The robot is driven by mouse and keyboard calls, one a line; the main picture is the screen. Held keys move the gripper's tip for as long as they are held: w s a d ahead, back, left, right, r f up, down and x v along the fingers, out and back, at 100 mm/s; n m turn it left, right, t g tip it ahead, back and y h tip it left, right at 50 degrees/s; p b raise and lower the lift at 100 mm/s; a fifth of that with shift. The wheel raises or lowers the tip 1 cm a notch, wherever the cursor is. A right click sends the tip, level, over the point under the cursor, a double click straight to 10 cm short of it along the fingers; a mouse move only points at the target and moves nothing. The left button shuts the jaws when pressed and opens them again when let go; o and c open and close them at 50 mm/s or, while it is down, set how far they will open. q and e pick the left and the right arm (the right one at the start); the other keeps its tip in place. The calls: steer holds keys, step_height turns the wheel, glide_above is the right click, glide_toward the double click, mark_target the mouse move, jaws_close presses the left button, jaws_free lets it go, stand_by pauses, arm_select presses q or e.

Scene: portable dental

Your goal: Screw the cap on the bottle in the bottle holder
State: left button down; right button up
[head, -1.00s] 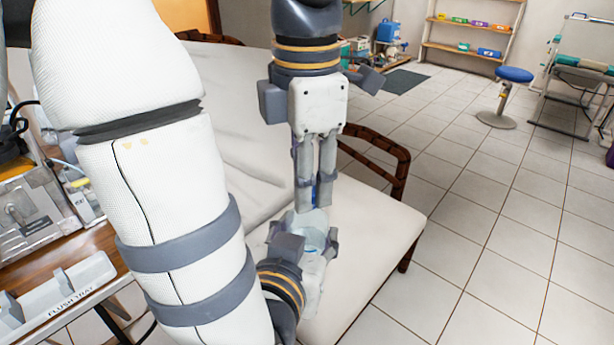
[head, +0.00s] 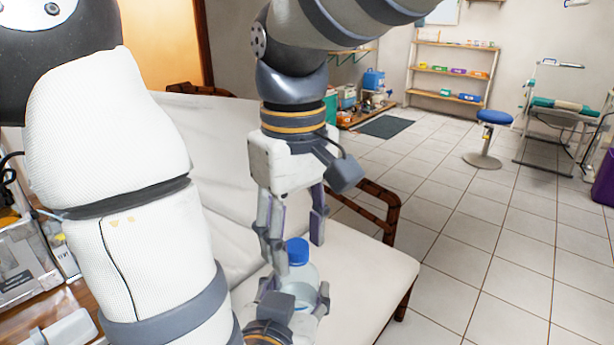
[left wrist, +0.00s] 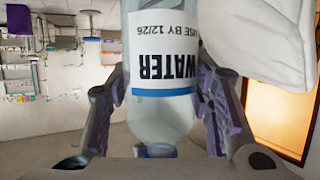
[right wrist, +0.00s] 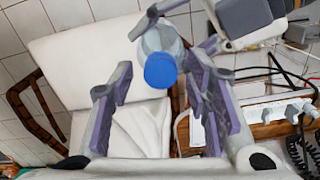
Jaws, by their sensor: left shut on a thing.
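My left gripper (head: 296,299) is shut on a clear water bottle (head: 302,284) and holds it upright above the pale seat. The bottle's "WATER" label (left wrist: 160,60) fills the middle of the left wrist view, between the fingers. A blue cap (head: 297,250) sits on top of the bottle; how tightly cannot be told. My right gripper (head: 295,232) is open and empty just above the cap. In the right wrist view the cap (right wrist: 160,70) lies between the spread fingers, apart from both. I cannot make out a bottle holder for certain.
A pale cushioned bench (head: 370,270) with wooden armrests (head: 385,215) lies under and behind the grippers. A white rack (right wrist: 250,120) and dark cables (right wrist: 300,140) are on a wooden table at the right wrist view's right. Tiled floor (head: 480,250) is open at right.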

steer(key=shift+r, duration=2.3)
steer(key=shift+c, duration=0.4)
steer(key=n, duration=0.3)
steer(key=r+n, duration=0.1)
steer(key=shift+s+a, duration=0.2)
steer(key=shift+a, duration=0.05)
steer(key=n, duration=0.2)
steer(key=r+n, duration=0.1)
steer(key=n, duration=0.2)
steer(key=shift+w+d+r+n, duration=0.1)
steer(key=shift+w+r+n, duration=0.05)
steer(key=shift+r+n, duration=0.2)
steer(key=shift+w+d+r+n, duration=0.1)
steer(key=shift+r+n, duration=0.3)
steer(key=shift+n, duration=0.45)
steer(key=shift+f, duration=0.1)
